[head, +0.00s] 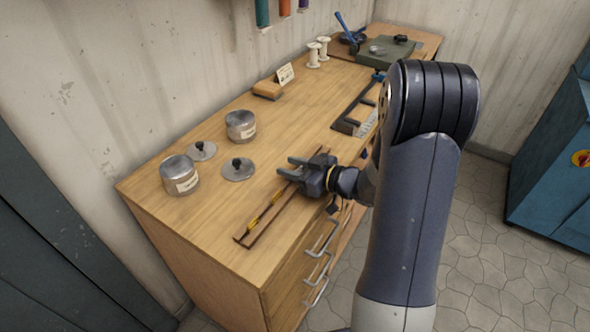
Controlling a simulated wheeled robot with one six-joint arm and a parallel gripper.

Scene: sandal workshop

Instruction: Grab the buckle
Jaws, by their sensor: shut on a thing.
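My gripper (286,166) is over the front part of the wooden bench, pointing left, above the far end of a narrow brown tray. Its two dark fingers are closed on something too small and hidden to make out. I cannot pick out a buckle clearly in the head view. A round metal tin (180,177) with a pale label stands left of the gripper, and a second tin (240,126) stands farther back. The contents of both tins cannot be made out.
Two knobbed metal lids (201,151) (238,170) lie by the tins. The narrow tray (250,241) holds yellow pieces. A block (267,90), small card (285,74), white spools (313,56) and a dark frame (346,125) stand farther back. The bench's left front corner is clear.

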